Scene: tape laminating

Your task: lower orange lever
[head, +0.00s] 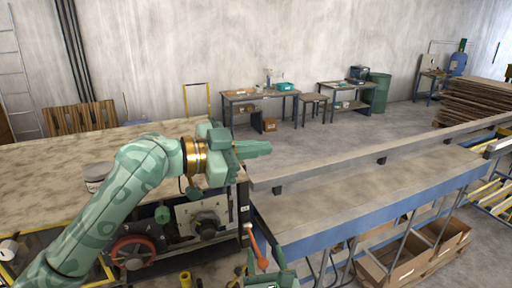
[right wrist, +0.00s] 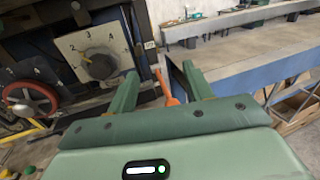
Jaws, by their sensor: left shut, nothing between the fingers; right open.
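The orange lever (head: 257,248) is a thin bar at the right end of the machine under the worktable. In the right wrist view the orange lever (right wrist: 168,92) shows between my two fingers, slanting down to the right, its lower end hidden behind my gripper. My right gripper (head: 267,262) is open at the bottom of the head view, with its fingers (right wrist: 160,75) to either side of the lever in the picture. I cannot tell whether they touch it. My left gripper (head: 262,148) is shut and empty above the gap between the tables, well away from the lever.
A panel with a numbered dial (right wrist: 98,64) stands left of the lever, with a red wheel (head: 133,252) farther left. A long blue-edged bench (head: 370,195) lies close on the right. Cardboard boxes (head: 400,270) sit under it.

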